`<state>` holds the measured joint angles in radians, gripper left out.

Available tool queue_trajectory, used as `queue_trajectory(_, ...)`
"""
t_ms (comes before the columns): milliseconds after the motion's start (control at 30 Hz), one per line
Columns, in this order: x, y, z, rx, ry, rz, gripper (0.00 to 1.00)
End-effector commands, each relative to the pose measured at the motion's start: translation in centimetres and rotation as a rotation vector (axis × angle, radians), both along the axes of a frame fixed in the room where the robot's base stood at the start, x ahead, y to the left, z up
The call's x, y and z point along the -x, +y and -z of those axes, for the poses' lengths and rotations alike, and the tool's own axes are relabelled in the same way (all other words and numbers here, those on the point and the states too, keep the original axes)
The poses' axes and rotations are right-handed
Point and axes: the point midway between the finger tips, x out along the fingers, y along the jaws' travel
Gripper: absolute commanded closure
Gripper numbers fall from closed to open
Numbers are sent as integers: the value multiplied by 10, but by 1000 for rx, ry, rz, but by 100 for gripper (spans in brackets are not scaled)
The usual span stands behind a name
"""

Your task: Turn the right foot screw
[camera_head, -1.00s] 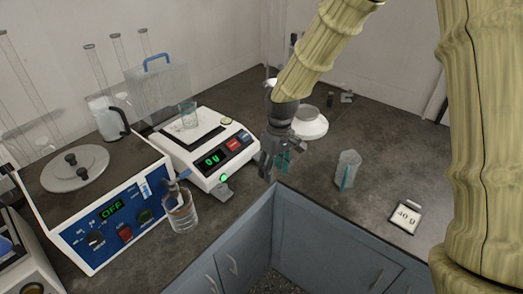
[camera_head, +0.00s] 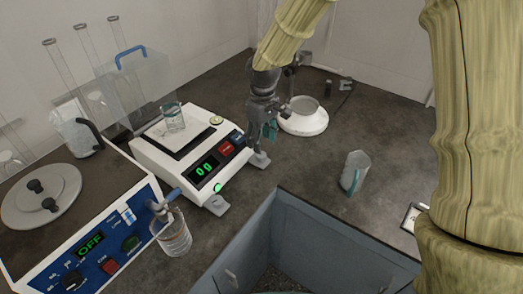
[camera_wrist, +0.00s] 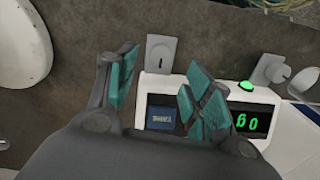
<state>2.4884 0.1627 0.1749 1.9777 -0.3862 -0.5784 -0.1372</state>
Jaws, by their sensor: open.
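The white balance (camera_head: 190,150) stands on the dark counter, its green display (camera_head: 205,169) lit and reading "0 g". The right foot screw (camera_head: 260,160), a grey tab, sticks out at its front right corner; the left foot screw (camera_head: 219,205) sticks out at its front left. My gripper (camera_head: 263,140) points down just above the right foot screw. In the wrist view the right foot screw (camera_wrist: 160,52) shows between my two spread teal fingertips (camera_wrist: 160,68), with nothing held. The left foot screw (camera_wrist: 268,70) is farther right there. I cannot tell whether a finger touches the screw.
A glass beaker (camera_head: 173,118) stands on the balance pan. A round white base (camera_head: 303,118) is close behind my gripper. Counter between is bare.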

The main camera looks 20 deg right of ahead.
Motion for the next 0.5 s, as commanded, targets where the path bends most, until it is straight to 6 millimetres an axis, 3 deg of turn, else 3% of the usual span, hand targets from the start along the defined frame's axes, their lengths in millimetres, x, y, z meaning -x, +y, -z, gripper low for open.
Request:
queue_trajectory(200, 2, -1, 32, 1, 2, 2, 49)
queue_trajectory(500, 2, -1, 56, 1, 0, 4, 49)
